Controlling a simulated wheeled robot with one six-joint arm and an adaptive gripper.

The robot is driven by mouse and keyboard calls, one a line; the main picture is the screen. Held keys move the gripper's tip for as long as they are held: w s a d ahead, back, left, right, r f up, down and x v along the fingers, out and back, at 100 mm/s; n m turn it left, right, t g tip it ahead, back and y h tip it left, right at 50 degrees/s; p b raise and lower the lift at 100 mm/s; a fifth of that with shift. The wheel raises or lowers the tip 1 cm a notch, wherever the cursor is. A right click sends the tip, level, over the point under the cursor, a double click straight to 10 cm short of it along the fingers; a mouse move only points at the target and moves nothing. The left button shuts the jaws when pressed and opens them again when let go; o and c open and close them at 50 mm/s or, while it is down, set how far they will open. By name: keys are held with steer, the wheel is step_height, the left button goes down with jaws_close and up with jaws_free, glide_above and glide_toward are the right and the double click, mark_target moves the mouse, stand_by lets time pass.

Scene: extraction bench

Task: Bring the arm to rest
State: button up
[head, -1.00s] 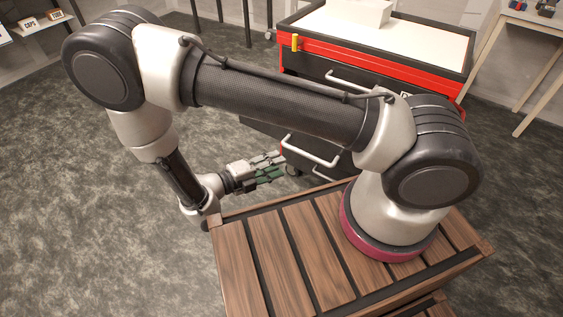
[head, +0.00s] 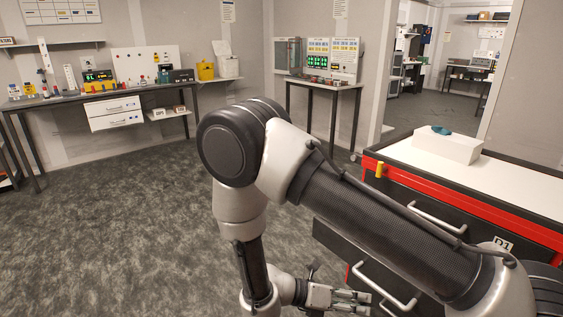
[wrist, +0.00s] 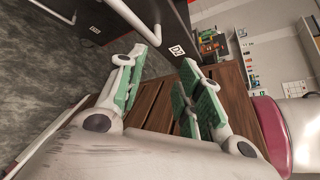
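My arm is bent across the head view, with its elbow high and the forearm hanging down beside the drawer cabinet. My gripper (head: 352,300) is low in the head view, in front of the cabinet's lower drawers. In the wrist view my gripper (wrist: 165,78) has its green-padded fingers spread apart, with nothing between them. The cabinet (head: 465,205) has a red upper edge, dark drawers and pale bar handles. A white block (head: 447,147) with a teal item (head: 441,131) on it stands on the cabinet's white top.
A workbench (head: 100,98) with instruments stands along the far wall. A small table (head: 325,85) with panels stands at the back middle. A drawer handle (wrist: 132,20) is close beyond the fingers in the wrist view. The grey floor (head: 110,220) at left is clear.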

steer(key=d+r+m+g+y, duration=0.25)
steer(key=r+m+y, duration=0.25)
steer(key=r+m, duration=0.5)
steer(key=d+r+m+g+y, duration=0.1)
steer(key=d+r+m+y, duration=0.2)
steer(key=r+m+y, duration=0.5)
steer(key=s+d+r+m+t, duration=0.2)
steer(key=d+r+m, duration=0.1)
steer(key=r, duration=0.3)
steer(key=s+d+r+m+t+y, duration=0.1)
steer(key=s+d+r+m+t, duration=0.1)
steer(key=d+r, duration=0.3)
steer(key=s+d+r+m+t, duration=0.1)
steer(key=d+r+m+t, duration=0.2)
steer(key=r, duration=0.4)
steer(key=shift+s+d+m+t, duration=0.4)
steer(key=shift+d+m, duration=0.25)
steer(key=shift+m, duration=0.25)
